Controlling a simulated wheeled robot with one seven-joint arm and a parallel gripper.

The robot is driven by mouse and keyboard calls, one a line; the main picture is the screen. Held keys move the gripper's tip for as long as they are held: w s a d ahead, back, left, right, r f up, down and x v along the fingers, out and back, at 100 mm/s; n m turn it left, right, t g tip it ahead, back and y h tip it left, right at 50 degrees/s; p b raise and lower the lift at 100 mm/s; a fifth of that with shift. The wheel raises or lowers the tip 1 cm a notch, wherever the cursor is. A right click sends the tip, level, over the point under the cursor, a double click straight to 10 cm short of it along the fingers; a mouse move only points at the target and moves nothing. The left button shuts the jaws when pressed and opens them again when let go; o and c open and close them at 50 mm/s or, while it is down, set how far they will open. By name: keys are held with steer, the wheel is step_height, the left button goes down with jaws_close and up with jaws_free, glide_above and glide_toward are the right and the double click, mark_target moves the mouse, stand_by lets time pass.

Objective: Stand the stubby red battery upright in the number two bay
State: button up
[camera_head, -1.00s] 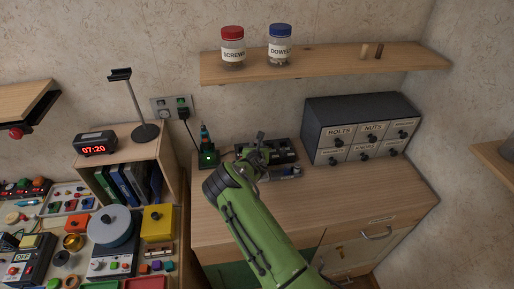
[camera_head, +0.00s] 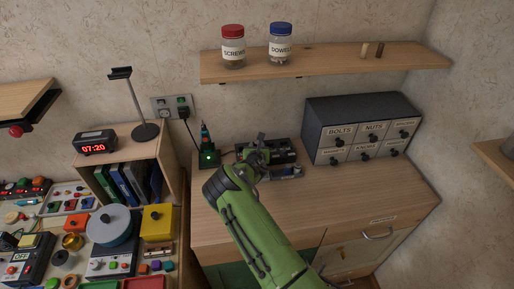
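A dark tray or charger block (camera_head: 283,150) stands at the back of the wooden workbench, left of the drawer cabinet. My gripper (camera_head: 266,150) is in front of it and hides its left and middle part. A small greyish item (camera_head: 290,172) lies or is held just right of my gripper, close to the block's front edge; I cannot tell what it is. I cannot make out a stubby red battery or bay numbers at this size. Whether my fingers are open or shut does not show.
A green-lit charging stand (camera_head: 207,155) with a tool is left of the block. A dark drawer cabinet (camera_head: 327,120) stands to the right. A shelf (camera_head: 330,64) with two jars hangs above. The bench top (camera_head: 370,190) is clear at the right front.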

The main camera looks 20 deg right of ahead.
steer(key=shift+s+f, duration=0.25)
steer(key=shift+f, duration=0.25)
steer(key=v, duration=0.4)
steer(key=r+p+v, duration=0.1)
steer(key=v, duration=0.6)
steer(key=shift+r+p, duration=0.3)
steer(key=shift+r, duration=0.1)
steer(key=shift+s+r, duration=0.2)
steer(key=shift+r, duration=0.05)
steer(key=s+a+r+m+g+y, duration=0.2)
steer(key=s+r+m+g, duration=0.4)
steer(key=s+r+m, duration=1.2)
steer(key=s+a+r+m+y, duration=0.1)
steer(key=s+a+r+m, duration=0.2)
steer(key=s+m, duration=0.3)
steer(key=s+a+r+m+g+y, duration=0.1)
steer(key=s+m, duration=0.6)
steer(key=s, duration=0.7)
step_height(320, 180, up, 3)
steer(key=a+y, duration=0.1)
steer(key=a, duration=0.2)
steer(key=shift+f, duration=0.15)
